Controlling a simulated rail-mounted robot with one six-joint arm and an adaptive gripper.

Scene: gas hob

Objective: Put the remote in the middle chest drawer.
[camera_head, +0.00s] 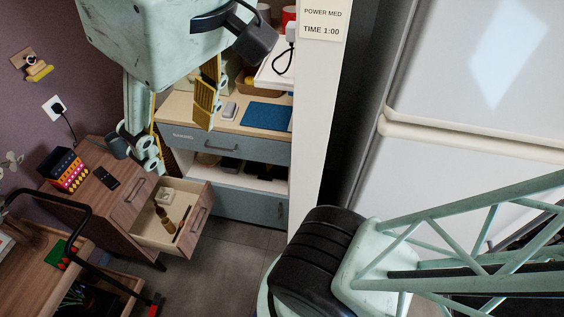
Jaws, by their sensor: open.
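A small black remote (107,178) lies on the wooden top of the chest (85,192), left of centre. A drawer (201,216) of the chest is pulled out to the right. It holds a small white item (171,194), a brown bottle-shaped item (164,218) and a dark slim item. A closed drawer front with a handle shows beside the open drawer, nearer the chest top. My gripper (180,145) is open and empty, its yellow-padded fingers spread wide. In the picture it is above and right of the remote. Its height over the chest is hard to judge.
A patterned box (65,170) and a dark mug (116,146) stand on the chest near the remote. A grey-blue cabinet (230,149) with a counter is behind. A wooden cart (40,262) with a black handle is at lower left. Grey floor (225,265) is clear in front.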

